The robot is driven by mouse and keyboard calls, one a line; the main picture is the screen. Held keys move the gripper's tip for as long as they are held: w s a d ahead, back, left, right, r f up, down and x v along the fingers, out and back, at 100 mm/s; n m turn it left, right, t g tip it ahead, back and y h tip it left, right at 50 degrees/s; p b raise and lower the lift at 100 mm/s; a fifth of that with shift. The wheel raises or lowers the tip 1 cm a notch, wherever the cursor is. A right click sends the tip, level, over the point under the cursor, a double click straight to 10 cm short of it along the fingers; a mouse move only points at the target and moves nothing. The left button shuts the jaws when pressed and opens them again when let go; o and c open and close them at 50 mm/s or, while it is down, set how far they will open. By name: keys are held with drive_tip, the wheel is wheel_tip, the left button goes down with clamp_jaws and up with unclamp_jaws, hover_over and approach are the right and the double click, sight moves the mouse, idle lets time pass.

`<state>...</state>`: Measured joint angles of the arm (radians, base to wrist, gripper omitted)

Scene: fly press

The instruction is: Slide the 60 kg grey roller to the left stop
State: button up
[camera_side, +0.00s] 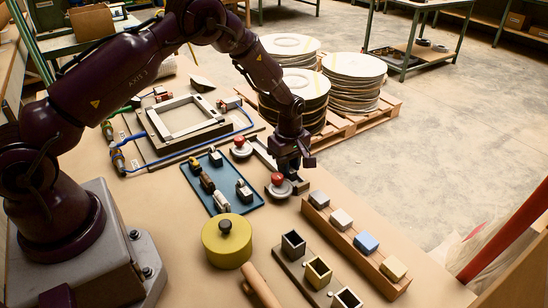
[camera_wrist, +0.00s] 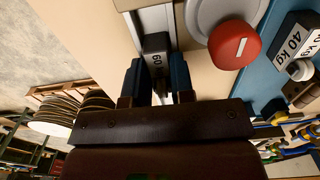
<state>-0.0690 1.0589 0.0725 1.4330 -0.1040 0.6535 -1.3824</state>
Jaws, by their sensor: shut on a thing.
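The grey roller (camera_wrist: 155,46), marked 60, shows in the wrist view as a dark grey block in a pale channel (camera_wrist: 149,20). My gripper (camera_wrist: 157,82) is shut on it, with one dark finger on each side. In the side view my gripper (camera_side: 289,160) is low over the channel (camera_side: 263,153), between two red-topped knobs, and the roller is hidden behind the fingers. I cannot make out the left stop in either view.
Red knobs (camera_side: 239,143) (camera_side: 277,180) stand close by the gripper; one fills the wrist view's upper right (camera_wrist: 235,42). A blue tray (camera_side: 222,205) holds several weights. A wooden rack of blocks (camera_side: 345,240) and a yellow pot (camera_side: 227,243) are nearer the camera.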

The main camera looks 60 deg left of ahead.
drive_tip(key=shift+d, duration=0.45)
drive_tip(key=shift+d, duration=1)
drive_tip(key=o, duration=0.8)
drive_tip(key=shift+c, duration=1.1)
wheel_tip(320, 180, up, 7)
